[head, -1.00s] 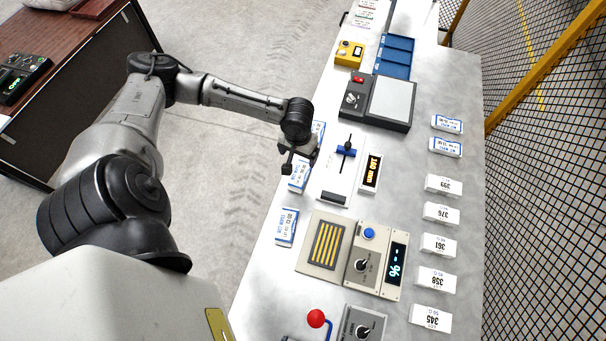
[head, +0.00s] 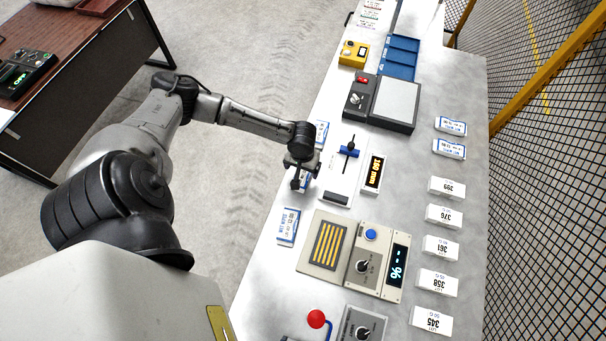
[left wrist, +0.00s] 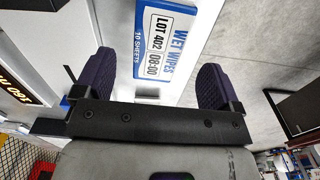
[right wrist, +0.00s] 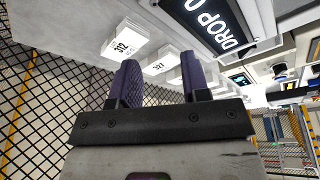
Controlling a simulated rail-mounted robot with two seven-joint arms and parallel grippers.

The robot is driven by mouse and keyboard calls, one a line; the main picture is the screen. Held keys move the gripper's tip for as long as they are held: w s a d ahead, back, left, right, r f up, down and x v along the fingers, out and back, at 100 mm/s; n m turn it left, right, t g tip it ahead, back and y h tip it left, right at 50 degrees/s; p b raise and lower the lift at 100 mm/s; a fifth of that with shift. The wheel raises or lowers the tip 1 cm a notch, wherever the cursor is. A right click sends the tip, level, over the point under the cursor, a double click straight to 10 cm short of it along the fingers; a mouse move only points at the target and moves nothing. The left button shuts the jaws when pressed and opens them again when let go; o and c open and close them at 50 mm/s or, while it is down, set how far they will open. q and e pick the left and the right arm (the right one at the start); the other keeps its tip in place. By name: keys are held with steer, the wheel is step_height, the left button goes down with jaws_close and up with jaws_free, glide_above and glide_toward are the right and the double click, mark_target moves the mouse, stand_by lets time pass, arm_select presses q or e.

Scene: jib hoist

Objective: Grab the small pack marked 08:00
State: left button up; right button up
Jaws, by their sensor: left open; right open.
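The small wet wipes pack marked 08:00 (left wrist: 163,45), white and blue with "LOT 402", shows in the left wrist view, ahead of and between the fingers of my left gripper (left wrist: 155,72). My left gripper is open, with nothing held. In the head view, my left gripper (head: 299,178) is over a pack at the left edge of the bench and hides most of it. My right gripper (right wrist: 160,78) is open and empty in the right wrist view; the head view does not show it.
Similar blue-white packs lie nearby, one nearer (head: 288,226) and one farther (head: 321,133). A slider gauge (head: 347,153) with a "160 mm" display (head: 374,173) stands right of the gripper. White numbered boxes (head: 442,248) line the bench's right side.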

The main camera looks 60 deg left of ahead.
mark_target(303, 173)
arm_select(q)
steer(key=shift+w+f, duration=0.15)
steer(key=shift+f, duration=2.1)
steer(key=c, duration=1)
